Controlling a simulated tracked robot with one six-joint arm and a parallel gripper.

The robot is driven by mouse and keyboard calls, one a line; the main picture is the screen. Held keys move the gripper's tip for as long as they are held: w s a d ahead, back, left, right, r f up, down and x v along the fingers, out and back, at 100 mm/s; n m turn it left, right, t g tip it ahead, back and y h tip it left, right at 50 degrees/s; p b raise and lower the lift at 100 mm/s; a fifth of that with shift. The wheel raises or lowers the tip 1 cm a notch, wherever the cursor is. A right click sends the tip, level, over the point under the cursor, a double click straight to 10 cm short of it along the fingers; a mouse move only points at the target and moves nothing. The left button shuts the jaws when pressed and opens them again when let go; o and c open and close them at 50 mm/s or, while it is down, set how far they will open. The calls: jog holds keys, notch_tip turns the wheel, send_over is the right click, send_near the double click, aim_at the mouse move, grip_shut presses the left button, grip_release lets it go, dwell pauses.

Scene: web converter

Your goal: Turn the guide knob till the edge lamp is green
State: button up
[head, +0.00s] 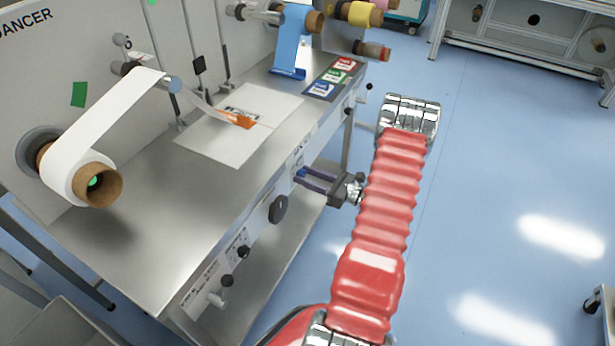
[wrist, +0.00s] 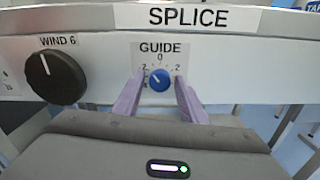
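The guide knob (wrist: 159,81) is small and blue, under the word GUIDE on the front panel in the wrist view. Its scale has 0 at the top and 2 on each side. Its pale mark seems to point up and left. My gripper (wrist: 159,77) is open, with one purple finger on each side of the knob. Small gaps seem to show between fingers and knob; contact is hard to tell. In the head view my gripper (head: 300,176) is at the panel and the guide knob is not clear. I cannot make out the edge lamp in either view.
A larger black WIND knob (wrist: 55,77) is left of the guide knob; it shows in the head view (head: 278,208) too. A SPLICE label (wrist: 200,17) is above. The steel table (head: 165,225) bears a white web roll (head: 75,165). Open blue floor is at right.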

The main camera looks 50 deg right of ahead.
jog(key=c, duration=0.9)
jog(key=shift+o, duration=0.2)
jog(key=shift+m, duration=0.6)
jog(key=o, duration=1)
jog(key=shift+o, duration=0.2)
jog(key=v, duration=1.4)
